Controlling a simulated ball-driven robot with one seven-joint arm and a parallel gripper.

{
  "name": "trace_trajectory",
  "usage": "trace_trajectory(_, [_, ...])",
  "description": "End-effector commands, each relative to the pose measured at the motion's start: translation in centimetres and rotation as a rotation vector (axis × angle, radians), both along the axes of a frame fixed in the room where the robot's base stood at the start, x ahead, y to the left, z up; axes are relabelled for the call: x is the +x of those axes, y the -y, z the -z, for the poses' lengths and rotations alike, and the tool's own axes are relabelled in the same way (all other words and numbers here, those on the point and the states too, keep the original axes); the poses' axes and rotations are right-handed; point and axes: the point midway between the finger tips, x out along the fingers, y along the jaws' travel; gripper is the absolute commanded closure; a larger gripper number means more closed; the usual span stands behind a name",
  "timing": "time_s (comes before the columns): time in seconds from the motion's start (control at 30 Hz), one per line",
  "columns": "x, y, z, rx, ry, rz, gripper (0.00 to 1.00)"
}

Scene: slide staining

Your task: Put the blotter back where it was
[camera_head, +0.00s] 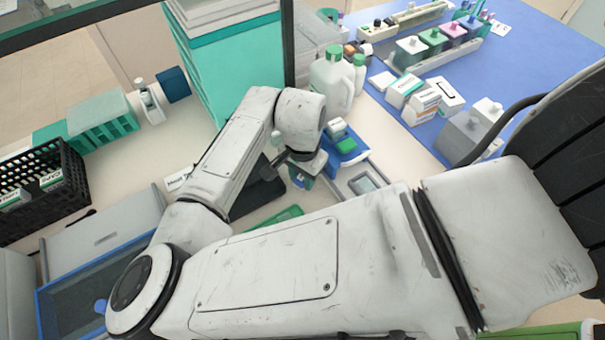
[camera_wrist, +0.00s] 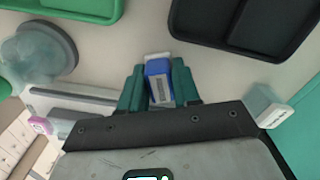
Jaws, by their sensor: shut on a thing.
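The blotter, a small blue block with white parts (camera_wrist: 158,80), sits between the two green fingers of my gripper (camera_wrist: 160,88) in the wrist view. My gripper is shut on it. Pale counter surface shows past the blotter; I cannot tell how high it is held. In the head view my gripper (camera_head: 304,172) is small and partly hidden by my arm, close to a dark tray (camera_head: 262,190). The blotter is hard to make out there.
In the wrist view a black divided tray (camera_wrist: 220,20) lies upper right, a green tray (camera_wrist: 75,8) upper left, and a round grey dish (camera_wrist: 66,42) at left. In the head view a large white bottle (camera_head: 331,80) stands behind my gripper, and a black crate (camera_head: 75,165) at left.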

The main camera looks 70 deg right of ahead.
Motion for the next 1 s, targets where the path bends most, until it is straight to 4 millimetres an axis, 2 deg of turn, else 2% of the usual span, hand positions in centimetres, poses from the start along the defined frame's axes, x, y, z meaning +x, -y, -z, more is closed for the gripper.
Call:
trace_trajectory(0.17, [0.0,0.0,0.4,0.0,0.0,-0.001,0.94])
trace_trajectory(0.2, [0.0,0.0,0.3,0.0,0.0,-0.001,0.66])
trace_trajectory(0.43, [0.0,0.0,0.2,0.0,0.0,0.0,0.43])
trace_trajectory(0.77, [0.0,0.0,-0.3,0.0,0.001,0.001,0.43])
trace_trajectory(0.87, [0.1,0.1,-1.3,-0.002,0.002,0.001,0.43])
trace_trajectory(1.0, [0.1,0.1,-3.9,-0.002,0.004,0.002,0.43])
